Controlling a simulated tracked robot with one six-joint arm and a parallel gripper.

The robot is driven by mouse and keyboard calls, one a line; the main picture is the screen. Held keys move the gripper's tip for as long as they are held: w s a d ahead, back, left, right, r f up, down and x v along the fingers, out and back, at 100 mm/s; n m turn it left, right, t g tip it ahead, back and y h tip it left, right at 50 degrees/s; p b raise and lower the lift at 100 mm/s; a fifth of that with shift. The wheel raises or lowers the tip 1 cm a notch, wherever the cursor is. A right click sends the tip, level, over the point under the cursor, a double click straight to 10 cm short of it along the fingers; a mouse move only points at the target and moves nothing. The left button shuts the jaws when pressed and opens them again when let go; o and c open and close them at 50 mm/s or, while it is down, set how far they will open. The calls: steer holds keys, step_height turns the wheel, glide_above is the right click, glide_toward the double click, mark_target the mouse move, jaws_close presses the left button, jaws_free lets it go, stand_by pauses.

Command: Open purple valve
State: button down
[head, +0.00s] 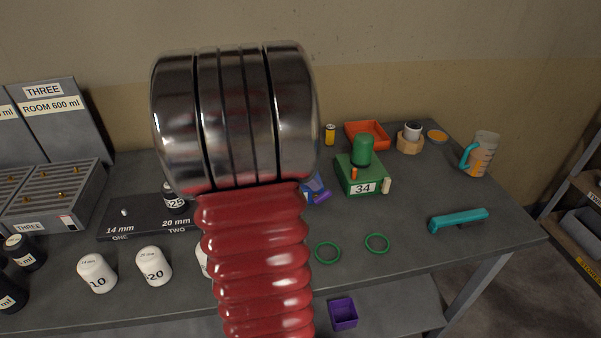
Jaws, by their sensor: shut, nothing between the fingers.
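A small blue and purple object (318,190) shows on the table just right of my arm; it may be the purple valve. My arm's large metal joint and red ribbed sleeve cover part of it, so its shape and setting cannot be told. My gripper and its fingers do not show in the head view, so their place relative to the valve cannot be told.
A purple bin (343,313) is below. The right front tabletop is mostly clear.

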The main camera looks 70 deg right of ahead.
mark_target(324, 194)
steer(key=shift+x, duration=1.65)
